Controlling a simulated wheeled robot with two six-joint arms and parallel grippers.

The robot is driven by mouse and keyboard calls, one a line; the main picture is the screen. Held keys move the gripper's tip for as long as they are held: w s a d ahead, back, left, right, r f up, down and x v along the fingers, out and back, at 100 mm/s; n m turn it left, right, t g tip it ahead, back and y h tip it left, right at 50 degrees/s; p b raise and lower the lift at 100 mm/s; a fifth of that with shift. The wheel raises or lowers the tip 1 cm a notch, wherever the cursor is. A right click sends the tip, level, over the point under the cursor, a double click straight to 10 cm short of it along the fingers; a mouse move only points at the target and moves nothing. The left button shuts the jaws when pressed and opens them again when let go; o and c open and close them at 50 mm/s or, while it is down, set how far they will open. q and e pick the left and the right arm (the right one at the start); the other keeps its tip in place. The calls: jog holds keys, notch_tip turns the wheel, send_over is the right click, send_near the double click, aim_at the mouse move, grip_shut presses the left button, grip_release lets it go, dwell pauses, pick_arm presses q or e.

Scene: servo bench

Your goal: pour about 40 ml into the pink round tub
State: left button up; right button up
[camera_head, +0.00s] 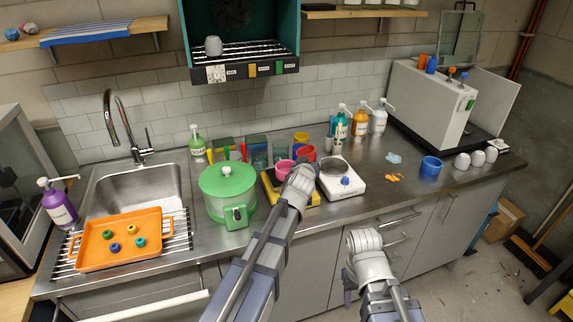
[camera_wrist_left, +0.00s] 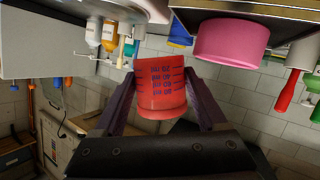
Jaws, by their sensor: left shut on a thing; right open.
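The pink round tub (camera_head: 284,169) stands near the middle of the counter, just left of my left gripper (camera_head: 303,163). It also shows large in the left wrist view (camera_wrist_left: 231,42). My left gripper, also in the left wrist view (camera_wrist_left: 160,88), is shut on a red cup with ml marks (camera_wrist_left: 161,92). The red cup (camera_head: 308,152) is close beside the tub, apart from it in the wrist view, and looks roughly upright. Its contents cannot be made out. My right gripper (camera_head: 348,287) is open and low in front of the cabinets; its fingertips are hard to see.
A green pot (camera_head: 226,187) stands left of the tub. A white hotplate (camera_head: 341,184) is right of the left gripper. Pump bottles (camera_head: 360,121) stand behind. A blue cup (camera_head: 430,168) is on the right counter. An orange tray (camera_head: 95,254) lies by the sink.

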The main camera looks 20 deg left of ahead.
aim_at(298, 154)
pick_arm(q)
jog(key=shift+a+r, duration=0.15)
jog(key=shift+a, duration=0.2)
jog(key=shift+a+r+n+h+p, duration=0.4)
jog(key=shift+r+n+p, duration=0.3)
jog(key=shift+r+p, duration=0.15)
jog(key=shift+a+r, duration=0.1)
jog(key=shift+a, duration=0.1)
jog(key=shift+a+r+n+h, duration=0.1)
jog(key=shift+a+n+h, duration=0.2)
jog(key=shift+a+n, duration=0.25)
jog(key=shift+a+f+n, duration=0.15)
jog(key=shift+f+n, duration=0.15)
jog(key=shift+n, duration=0.15)
jog(key=shift+a+f+n+h+b, duration=0.1)
jog(key=shift+n+h+b, duration=0.2)
jog(key=shift+h+b, duration=0.1)
jog(key=shift+s+r+n+h, duration=0.1)
jog(key=shift+r+n+h, duration=0.45)
jog(key=shift+n, duration=0.45)
